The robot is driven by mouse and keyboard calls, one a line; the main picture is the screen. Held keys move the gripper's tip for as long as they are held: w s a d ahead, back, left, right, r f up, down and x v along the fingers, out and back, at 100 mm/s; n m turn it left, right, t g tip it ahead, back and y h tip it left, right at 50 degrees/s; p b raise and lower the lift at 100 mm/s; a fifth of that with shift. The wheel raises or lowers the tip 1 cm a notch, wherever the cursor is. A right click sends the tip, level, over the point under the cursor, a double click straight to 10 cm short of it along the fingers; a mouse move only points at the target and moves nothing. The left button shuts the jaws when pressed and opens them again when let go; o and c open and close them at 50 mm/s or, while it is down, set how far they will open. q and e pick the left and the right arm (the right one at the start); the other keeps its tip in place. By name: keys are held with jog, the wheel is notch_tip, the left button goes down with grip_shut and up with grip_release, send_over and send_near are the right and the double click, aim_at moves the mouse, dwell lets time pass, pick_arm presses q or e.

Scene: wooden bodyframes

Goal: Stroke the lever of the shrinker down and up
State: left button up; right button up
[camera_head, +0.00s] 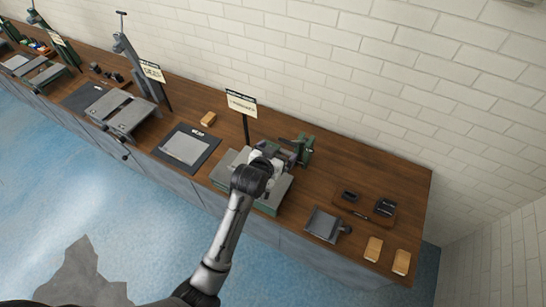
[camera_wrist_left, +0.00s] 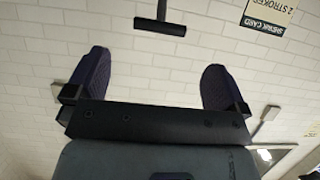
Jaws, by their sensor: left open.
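The shrinker (camera_head: 304,150), a green and grey machine, stands at the wall side of a grey plate on the wooden bench in the head view. My left arm reaches over the plate, and its gripper (camera_head: 262,163) is beside the machine, hiding part of it. In the left wrist view my left gripper (camera_wrist_left: 156,60) is open, with two dark fingers wide apart and nothing between them. A dark T-shaped bar (camera_wrist_left: 160,26), which looks like a lever handle, shows beyond the fingertips, apart from them. My right gripper is not in view.
A sign card (camera_head: 241,103) stands on a post behind the plate; it also shows in the left wrist view (camera_wrist_left: 268,12). A dark mat with a sheet (camera_head: 187,148) lies to the left. A grey block (camera_head: 323,224), small trays (camera_head: 385,207) and wooden blocks (camera_head: 373,249) lie right.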

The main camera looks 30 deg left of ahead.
pick_arm(q)
jog(key=shift+v, duration=1.3)
jog(key=shift+f, duration=0.1)
jog(key=s+d+r+g, duration=0.2)
jog(key=s+r+g, duration=0.15)
jog(key=s, duration=0.65)
jog(key=s+f+m+g+p, duration=0.1)
jog(key=s+f+g+p, duration=0.2)
jog(key=s, duration=0.9)
jog(key=s+f+m+g+p, duration=0.1)
jog(key=s+f+g+p, duration=0.2)
jog(key=s, duration=1)
notch_tip(320, 180, down, 3)
jog(key=shift+d+r+h, duration=0.2)
jog(key=shift+d+h, duration=0.05)
jog(key=shift+h, duration=0.05)
